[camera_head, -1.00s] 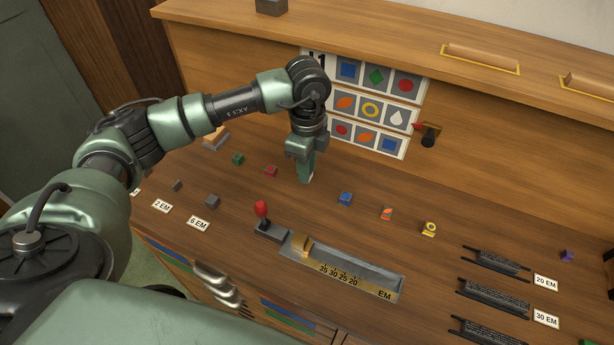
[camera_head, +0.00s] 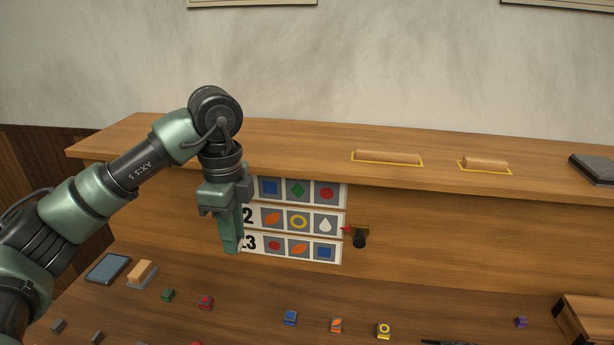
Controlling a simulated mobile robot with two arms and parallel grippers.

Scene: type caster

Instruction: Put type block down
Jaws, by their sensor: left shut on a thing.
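My left gripper (camera_head: 231,243) points straight down in front of the left edge of the picture chart and is shut on a type block. The fingers hide most of that block, so I cannot read its face. Other type blocks stand in a row on the desk: a green one (camera_head: 168,295), a red one (camera_head: 206,302), a blue one (camera_head: 290,317), an orange one (camera_head: 336,325) and a yellow-ring one (camera_head: 384,330). There is a gap between the red and blue blocks. My right gripper is not in view.
The picture chart (camera_head: 298,221) is on the upright panel, with a dark knob (camera_head: 360,240) beside it. The upper shelf (camera_head: 300,147) carries two wooden bars (camera_head: 388,157). A purple block (camera_head: 520,322) lies at the right. A grey pad (camera_head: 107,268) lies at the left.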

